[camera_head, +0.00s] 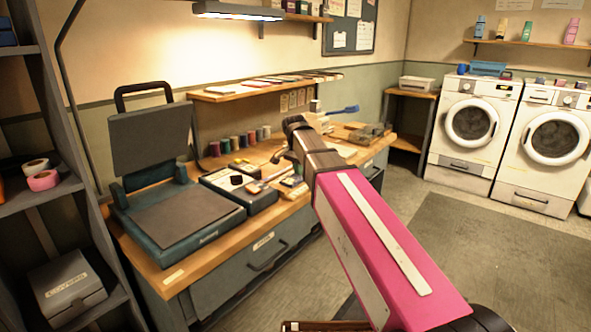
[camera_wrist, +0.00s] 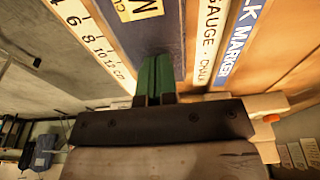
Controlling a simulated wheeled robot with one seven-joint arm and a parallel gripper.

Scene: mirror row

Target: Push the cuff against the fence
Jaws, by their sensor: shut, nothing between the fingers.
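In the wrist view, my gripper (camera_wrist: 153,77) is shut, its green fingertips together and empty. The fingertips lie over the near part of a dark navy flat piece (camera_wrist: 168,50), which appears to be the cuff. I cannot pick out the fence with certainty. In the head view, my arm hides the fingertips and the cuff.
Strips marked gauge (camera_wrist: 210,40) and chalk marker (camera_wrist: 243,45) lie right of the navy piece. In the head view, a heat press (camera_head: 165,190) stands on the bench's left end, beside a dark tray (camera_head: 238,190). Thread spools (camera_head: 240,142) stand behind. Washers (camera_head: 470,130) stand far right.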

